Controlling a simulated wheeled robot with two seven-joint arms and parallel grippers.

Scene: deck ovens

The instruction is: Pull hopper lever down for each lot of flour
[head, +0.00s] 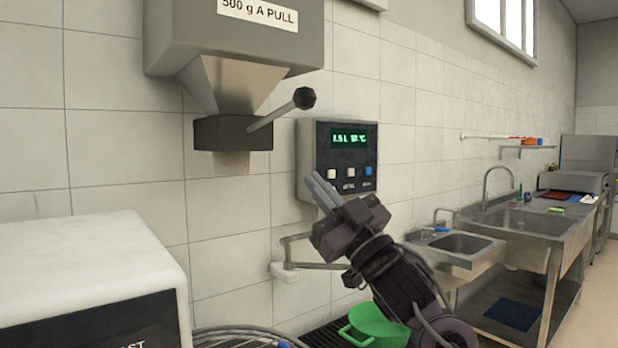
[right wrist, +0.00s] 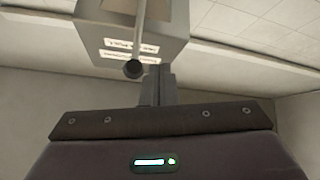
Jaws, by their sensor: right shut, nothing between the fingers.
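The grey flour hopper (head: 240,45) hangs on the tiled wall, with a label reading "500 g A PULL". Its lever (head: 275,112) sticks out to the right and slants up, ending in a black knob (head: 304,98). My right gripper (head: 322,190) is shut and empty, below and to the right of the knob and apart from it. In the right wrist view the knob (right wrist: 133,69) and the hopper (right wrist: 150,30) show beyond the fingers (right wrist: 157,84). My left gripper is out of view.
A control box (head: 345,140) with a green display is on the wall behind my right gripper. A green container (head: 375,325) stands below, partly behind my arm. A white-topped machine (head: 90,265) fills the lower left. Steel sinks (head: 535,222) stand at right.

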